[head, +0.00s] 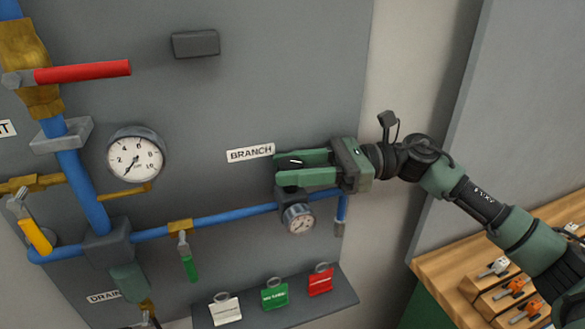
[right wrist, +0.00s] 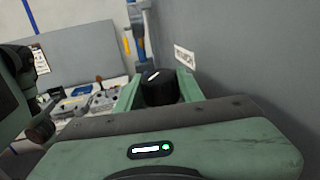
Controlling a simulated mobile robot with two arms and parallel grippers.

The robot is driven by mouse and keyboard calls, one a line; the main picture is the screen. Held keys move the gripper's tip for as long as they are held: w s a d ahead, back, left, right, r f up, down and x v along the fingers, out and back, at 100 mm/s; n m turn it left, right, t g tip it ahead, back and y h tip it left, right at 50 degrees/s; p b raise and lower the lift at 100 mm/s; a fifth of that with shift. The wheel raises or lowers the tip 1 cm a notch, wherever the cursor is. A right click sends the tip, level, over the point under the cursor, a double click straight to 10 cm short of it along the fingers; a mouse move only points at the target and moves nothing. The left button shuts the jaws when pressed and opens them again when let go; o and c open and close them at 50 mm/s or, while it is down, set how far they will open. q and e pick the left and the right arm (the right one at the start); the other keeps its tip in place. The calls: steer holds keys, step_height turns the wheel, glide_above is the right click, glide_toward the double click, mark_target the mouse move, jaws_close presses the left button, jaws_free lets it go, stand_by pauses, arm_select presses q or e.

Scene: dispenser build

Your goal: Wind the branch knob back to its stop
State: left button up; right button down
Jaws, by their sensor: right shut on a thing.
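The branch knob is a black round knob with a white mark line (right wrist: 158,87), seen between the green fingers in the right wrist view. In the head view it shows at the panel below the BRANCH label (head: 250,153), partly hidden by the fingers. My right gripper (head: 286,168) comes in from the right and is shut on the knob, a finger on either side. A small gauge (head: 299,218) sits just below the knob on the blue branch pipe (head: 232,214). My left gripper is not in view.
A larger gauge (head: 136,155) and a red lever (head: 82,72) are at the left of the panel. A green-handled valve (head: 188,258) hangs from the pipe. Below, a shelf (head: 340,296) carries white, green and red tags. A wooden bench (head: 440,268) stands at right.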

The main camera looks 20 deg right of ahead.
steer(key=c, duration=0.9)
jaws_free()
steer(key=shift+a, duration=0.15)
steer(key=shift+d+f+b, duration=0.15)
steer(key=shift+d+b, duration=0.25)
steer(key=shift+d, duration=0.1)
steer(key=s+d+b, duration=0.1)
steer(key=d+b, duration=0.2)
steer(key=d, duration=0.3)
steer(key=shift+d, duration=0.4)
steer(key=shift+s, duration=0.1)
